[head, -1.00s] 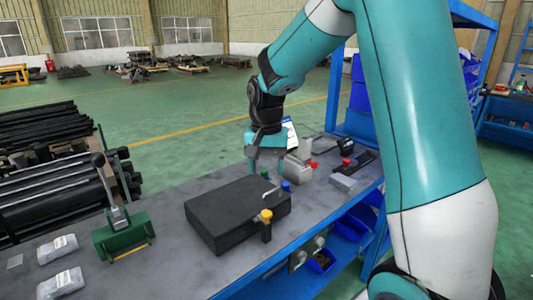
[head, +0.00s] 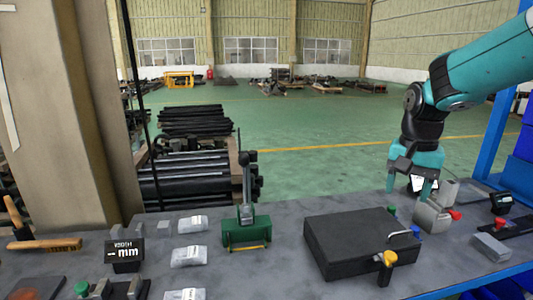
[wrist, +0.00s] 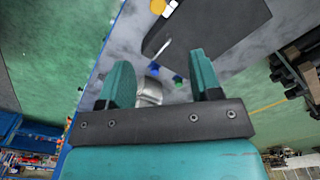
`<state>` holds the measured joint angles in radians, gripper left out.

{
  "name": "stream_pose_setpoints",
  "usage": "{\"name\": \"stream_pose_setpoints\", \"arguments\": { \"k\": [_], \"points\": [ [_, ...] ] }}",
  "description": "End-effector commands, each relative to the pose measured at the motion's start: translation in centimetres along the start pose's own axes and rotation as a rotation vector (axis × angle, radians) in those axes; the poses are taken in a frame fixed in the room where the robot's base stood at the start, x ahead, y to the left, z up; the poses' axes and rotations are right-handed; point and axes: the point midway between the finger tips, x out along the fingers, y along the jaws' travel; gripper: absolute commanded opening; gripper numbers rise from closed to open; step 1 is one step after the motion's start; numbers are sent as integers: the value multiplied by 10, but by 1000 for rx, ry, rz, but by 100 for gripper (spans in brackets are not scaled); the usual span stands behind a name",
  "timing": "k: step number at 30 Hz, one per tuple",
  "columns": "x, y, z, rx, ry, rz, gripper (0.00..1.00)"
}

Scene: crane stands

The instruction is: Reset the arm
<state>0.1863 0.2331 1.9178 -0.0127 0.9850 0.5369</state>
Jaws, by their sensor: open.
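My gripper (head: 427,180) is teal with a dark wrist and points down over the right part of the bench. Its two fingers are apart with nothing held between them. In the wrist view my gripper (wrist: 160,82) also shows open, with a grey metal part (wrist: 149,92) seen beyond the gap between the fingers. My teal arm reaches in from the upper right of the head view.
The grey bench (head: 215,275) carries a black box (head: 355,243), a green lever device (head: 246,232), several silver packets (head: 190,256), a display reading mm (head: 125,253) and a brush (head: 45,244). A grey block (head: 491,246) lies at right. A pillar (head: 75,110) stands at left.

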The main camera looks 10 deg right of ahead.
Motion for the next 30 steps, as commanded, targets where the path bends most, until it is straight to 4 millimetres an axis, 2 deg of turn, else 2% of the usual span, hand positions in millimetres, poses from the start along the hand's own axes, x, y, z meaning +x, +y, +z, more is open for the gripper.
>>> {"name": "stream_pose_setpoints", "arguments": {
  "k": [2,4,8,9,12,15,19,30],
  "points": [
    [-4,-12,26,-117,2,-27,58],
    [-8,-25,64,-286,1,-66,58],
    [-11,-41,153,-671,-4,-167,58],
    [-10,-42,180,-784,-7,-200,58],
    [-8,-37,240,-1028,-13,-278,58],
    [-5,-28,281,-1198,-20,-339,58],
    [-3,-21,307,-1305,-24,-382,58],
    [-3,-20,307,-1309,-24,-383,58]
  ]
}}
